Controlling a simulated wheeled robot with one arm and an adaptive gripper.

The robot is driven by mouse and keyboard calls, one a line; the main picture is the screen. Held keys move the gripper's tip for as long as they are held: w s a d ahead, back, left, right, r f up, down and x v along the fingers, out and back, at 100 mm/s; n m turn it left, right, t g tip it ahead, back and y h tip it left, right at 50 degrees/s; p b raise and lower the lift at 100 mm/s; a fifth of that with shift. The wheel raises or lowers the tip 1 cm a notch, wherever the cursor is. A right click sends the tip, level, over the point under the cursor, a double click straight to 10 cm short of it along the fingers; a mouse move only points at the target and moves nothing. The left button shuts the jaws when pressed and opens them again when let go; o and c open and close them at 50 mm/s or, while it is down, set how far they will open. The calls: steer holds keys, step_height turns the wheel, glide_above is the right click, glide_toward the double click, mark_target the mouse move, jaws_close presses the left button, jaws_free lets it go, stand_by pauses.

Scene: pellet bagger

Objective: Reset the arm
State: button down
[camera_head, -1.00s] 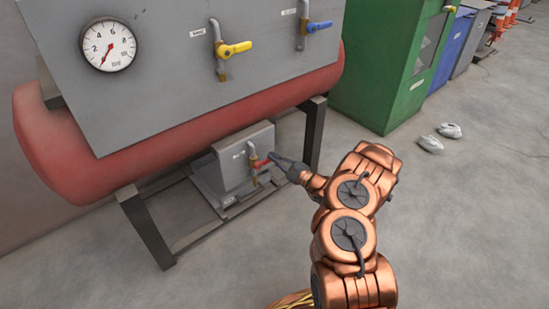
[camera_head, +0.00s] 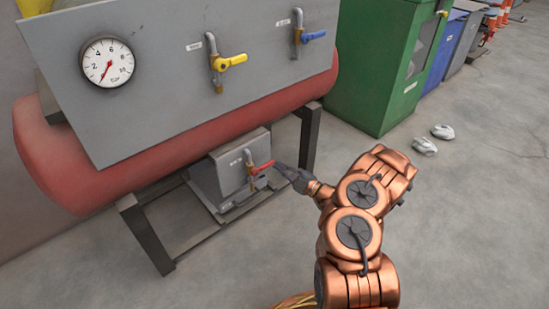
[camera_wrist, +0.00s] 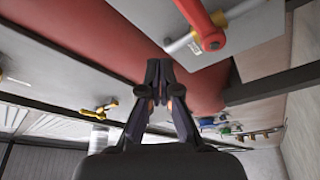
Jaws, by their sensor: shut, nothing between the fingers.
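My copper arm (camera_head: 357,230) reaches up from the bottom of the head view. My gripper (camera_head: 281,168) is at its end, in front of the low grey box (camera_head: 232,172) under the red tank. A red-handled valve (camera_head: 262,167) is on that box, just left of the fingertips, with a small gap that is hard to judge. In the wrist view my gripper (camera_wrist: 160,68) has its fingertips together with nothing between them. The red handle (camera_wrist: 213,40) shows there at the upper right, apart from the fingers.
The red tank (camera_head: 60,165) stands on dark legs (camera_head: 147,235) under a grey panel (camera_head: 150,90) with a gauge (camera_head: 107,62), a yellow valve (camera_head: 231,61) and a blue valve (camera_head: 313,36). A green cabinet (camera_head: 375,75) stands behind. Open floor (camera_head: 470,220) lies to the right.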

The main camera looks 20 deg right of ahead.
steer(key=shift+s+d+f+p, duration=0.6)
steer(key=shift+s+f, duration=0.2)
steer(key=shift+s, duration=1.25)
steer(key=s+a+r+n+g+y+p, duration=0.2)
steer(key=a+r+n+g+y+p, duration=0.25)
steer(key=a+r+n, duration=0.6)
steer(key=s+a+r+n+g+y+p, duration=0.1)
steer(key=a+r+n+g+y+p, duration=0.45)
steer(key=r, duration=0.85)
steer(key=s+a+r+n+g+h+p, duration=0.3)
steer(key=s+a+r+n+g+p, duration=0.15)
steer(key=s+a+r+n, duration=0.35)
steer(key=s+a+r+n+g+h+p, duration=0.25)
steer(key=s+a+r+n+g, duration=0.3)
steer(key=s+r+n, duration=0.35)
steer(key=s+d+r+n+g+h+p, duration=0.2)
steer(key=s+r+n+g+h+p, duration=0.1)
steer(key=s+r+n+h+p, duration=0.65)
steer(key=s+d+r+n+t+h+p, duration=0.4)
steer(key=s+d+r+n+h+p, duration=0.2)
steer(key=s+d+r+n+p, duration=0.5)
steer(key=shift+s+d+n, duration=0.2)
steer(key=shift+d+n, duration=0.25)
steer(key=shift+d, duration=0.8)
steer(key=shift+a, duration=0.1)
